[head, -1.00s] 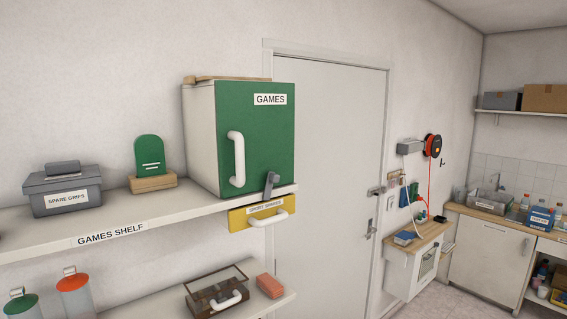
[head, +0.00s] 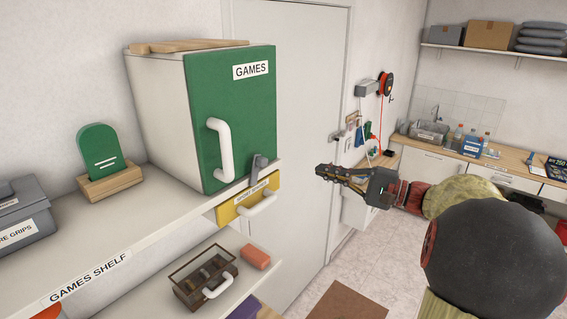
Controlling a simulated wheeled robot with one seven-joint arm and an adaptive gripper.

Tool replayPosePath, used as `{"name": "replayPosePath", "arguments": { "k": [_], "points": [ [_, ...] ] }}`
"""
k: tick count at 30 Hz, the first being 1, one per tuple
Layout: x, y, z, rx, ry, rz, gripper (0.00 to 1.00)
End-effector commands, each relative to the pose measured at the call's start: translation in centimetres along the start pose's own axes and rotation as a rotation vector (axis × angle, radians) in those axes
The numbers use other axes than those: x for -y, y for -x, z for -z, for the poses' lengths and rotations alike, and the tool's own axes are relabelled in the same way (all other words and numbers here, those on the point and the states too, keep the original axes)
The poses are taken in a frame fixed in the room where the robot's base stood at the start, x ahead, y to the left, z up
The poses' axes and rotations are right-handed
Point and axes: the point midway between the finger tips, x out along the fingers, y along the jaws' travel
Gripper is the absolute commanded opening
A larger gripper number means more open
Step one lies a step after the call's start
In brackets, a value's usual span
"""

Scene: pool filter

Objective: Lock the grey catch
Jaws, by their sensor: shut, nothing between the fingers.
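The grey catch (head: 258,165) sits at the lower right corner of the green GAMES cabinet door (head: 232,115), near the shelf edge. Its lever stands roughly upright with a bent top. Whether it is engaged cannot be told from here. The green door looks shut and has a white handle (head: 220,148). My gripper (head: 322,172) is to the right of the catch, apart from it, pointing left. Its fingers are together and hold nothing.
A yellow drawer (head: 248,200) with a white handle hangs under the games shelf (head: 110,262). A clear-lidded box (head: 203,275) and an orange block (head: 256,256) stand on the lower shelf. The white door (head: 300,120) is behind my gripper.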

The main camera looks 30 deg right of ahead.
Motion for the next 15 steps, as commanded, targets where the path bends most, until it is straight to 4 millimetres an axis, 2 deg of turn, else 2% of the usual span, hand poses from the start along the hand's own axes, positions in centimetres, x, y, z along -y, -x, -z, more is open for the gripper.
{"name": "replayPosePath", "arguments": {
  "k": [5,15],
  "points": [
    [0.0,-1.9,-0.1,0.003,0.004,-0.003,0.0],
    [0.0,-8.6,-0.2,0.004,0.003,-0.006,0.0]
  ]
}}
